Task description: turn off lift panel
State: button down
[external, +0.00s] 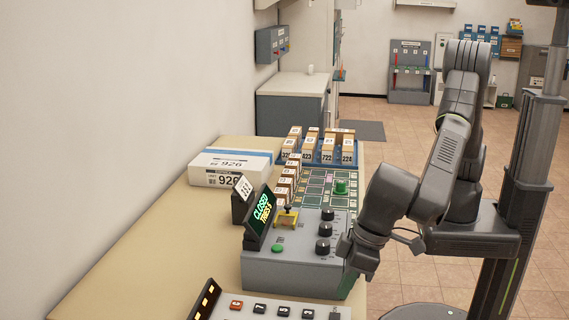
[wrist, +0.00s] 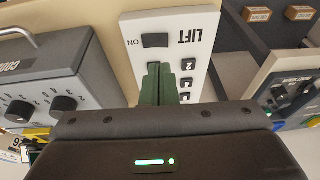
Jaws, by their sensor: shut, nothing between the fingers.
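The lift panel (wrist: 203,45) is a pale plate seen upside down in the wrist view, marked LIFT. It has a black switch (wrist: 155,41) beside the word ON and a column of dark numbered buttons (wrist: 188,66). My gripper (wrist: 159,68) has its green fingers shut and empty over the panel, with tips just below the switch in the picture. Whether they touch the panel, I cannot tell. In the external view my gripper (external: 347,285) points down beside the grey control box; I cannot make out the lift panel there.
The grey control box (external: 290,267) with black knobs stands on the long table (external: 135,250); a grey box with knobs (wrist: 52,85) is left in the wrist view. A numbered keypad (external: 270,308) is at the bottom. A parcel (external: 228,168) lies behind.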

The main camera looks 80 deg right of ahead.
aim_at(335, 319)
jog(key=x, duration=0.2)
jog(key=s+p+x, duration=0.1)
jog(key=x, duration=0.2)
jog(key=shift+a+f, duration=0.1)
jog(key=shift+f, duration=0.35)
jog(key=shift+f, duration=0.15)
jog(key=shift+a+f+b, duration=0.15)
jog(key=shift+f+b, duration=0.1)
jog(key=shift+b, duration=0.5)
jog(key=shift+r, duration=0.15)
